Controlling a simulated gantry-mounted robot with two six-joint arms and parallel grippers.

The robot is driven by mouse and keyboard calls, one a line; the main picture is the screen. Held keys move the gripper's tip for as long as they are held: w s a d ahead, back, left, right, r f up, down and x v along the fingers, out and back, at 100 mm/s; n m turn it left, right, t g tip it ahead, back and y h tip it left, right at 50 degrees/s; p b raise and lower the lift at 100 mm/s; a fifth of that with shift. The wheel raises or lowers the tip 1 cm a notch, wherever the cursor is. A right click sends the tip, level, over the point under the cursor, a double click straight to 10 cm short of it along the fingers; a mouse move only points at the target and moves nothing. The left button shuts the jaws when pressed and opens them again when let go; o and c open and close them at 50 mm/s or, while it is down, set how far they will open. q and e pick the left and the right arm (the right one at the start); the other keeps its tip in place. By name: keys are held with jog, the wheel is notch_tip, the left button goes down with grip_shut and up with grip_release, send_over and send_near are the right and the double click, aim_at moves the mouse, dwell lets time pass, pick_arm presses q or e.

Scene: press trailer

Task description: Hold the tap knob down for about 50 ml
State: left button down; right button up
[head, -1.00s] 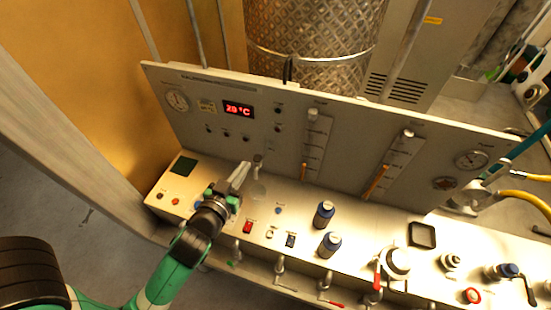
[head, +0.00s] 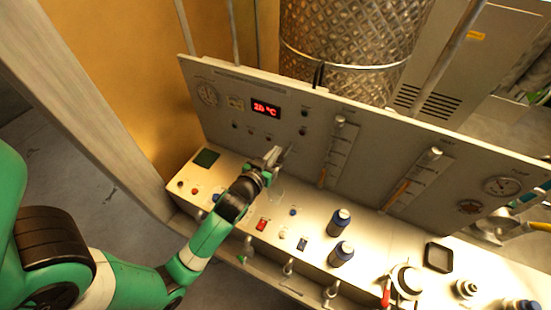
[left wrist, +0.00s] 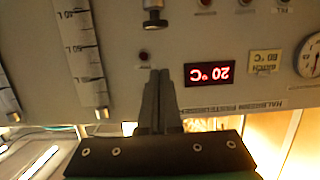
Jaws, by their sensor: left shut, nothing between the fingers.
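My left gripper (head: 273,156) is in front of the grey panel, below the red 20 °C display. Its fingers are shut and empty; in the left wrist view they (left wrist: 160,77) point up the picture at the panel. A small metal tap (head: 288,152) is on the panel just right of the fingertips. In the left wrist view what looks like the tap (left wrist: 154,14) shows at the top edge, apart from the fingers. I cannot make out its knob clearly. A faint clear cup (head: 278,196) stands on the bench below. My right gripper is not in view.
Two scaled tubes (head: 333,150) are on the panel right of the tap. A dark button (left wrist: 143,54) is close to the fingertips in the left wrist view.

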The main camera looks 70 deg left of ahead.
aim_at(279, 160)
pick_arm(q)
jog(key=shift+w+a+f+b, duration=0.1)
jog(key=shift+w+f+b, duration=0.1)
jog(key=shift+f, duration=0.85)
jog(key=shift+w+a+f+b, duration=0.1)
jog(key=shift+f+b, duration=0.05)
jog(key=shift+f, duration=0.9)
